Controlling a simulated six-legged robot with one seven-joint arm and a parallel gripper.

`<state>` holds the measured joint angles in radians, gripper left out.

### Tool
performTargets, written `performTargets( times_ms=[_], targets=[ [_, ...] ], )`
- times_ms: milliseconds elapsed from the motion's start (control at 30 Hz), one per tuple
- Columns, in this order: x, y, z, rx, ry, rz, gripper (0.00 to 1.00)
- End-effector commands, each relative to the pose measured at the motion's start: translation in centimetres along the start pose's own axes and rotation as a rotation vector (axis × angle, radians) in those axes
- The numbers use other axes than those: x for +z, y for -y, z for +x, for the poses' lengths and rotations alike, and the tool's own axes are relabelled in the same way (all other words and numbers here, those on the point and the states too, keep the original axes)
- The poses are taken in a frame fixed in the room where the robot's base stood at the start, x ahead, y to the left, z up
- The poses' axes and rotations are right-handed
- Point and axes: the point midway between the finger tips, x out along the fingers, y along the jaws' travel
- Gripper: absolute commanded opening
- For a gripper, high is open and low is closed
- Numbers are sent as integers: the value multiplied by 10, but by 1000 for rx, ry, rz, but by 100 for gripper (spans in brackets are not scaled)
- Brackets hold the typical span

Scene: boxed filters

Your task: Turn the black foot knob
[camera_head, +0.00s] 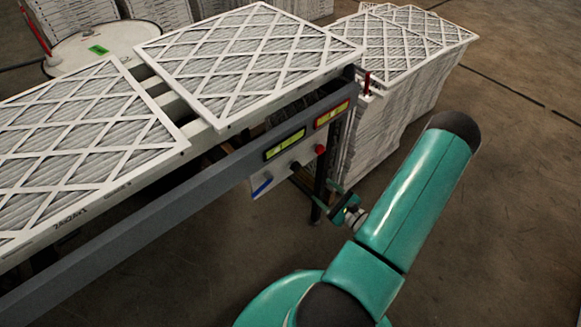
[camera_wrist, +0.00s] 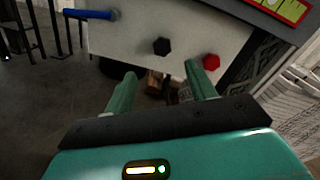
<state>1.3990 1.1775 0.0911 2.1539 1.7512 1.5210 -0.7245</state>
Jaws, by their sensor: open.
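A black knob (camera_head: 295,166) sits on a pale panel (camera_head: 281,172) on the side of the conveyor frame, between a blue handle (camera_head: 262,186) and a red knob (camera_head: 320,149). In the wrist view the black knob (camera_wrist: 161,46) looks six-sided and is fully visible. My gripper (camera_wrist: 160,70) is open and empty, its two green fingers pointing toward the panel. The black knob appears just beyond the fingertips, between their lines and apart from them. The head view shows my gripper (camera_head: 334,200) to the right of and below the panel.
Boxed filters (camera_head: 250,62) lie on the conveyor, whose grey side rail (camera_head: 150,224) runs above the panel. A tall stack of filters (camera_head: 400,105) stands behind right. The red knob (camera_wrist: 211,62) is close to my right finger. Floor at the right is clear.

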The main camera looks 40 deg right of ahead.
Motion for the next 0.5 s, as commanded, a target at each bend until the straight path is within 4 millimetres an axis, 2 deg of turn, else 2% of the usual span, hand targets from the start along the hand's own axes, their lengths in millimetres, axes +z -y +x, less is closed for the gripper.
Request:
performTargets(
  times_ms=[100,233,500],
  targets=[
    [-3,1,1,-12,-6,1,56],
    [-3,2,15,-12,-7,0,56],
    [-3,2,68,-11,-5,0,56]
  ],
)
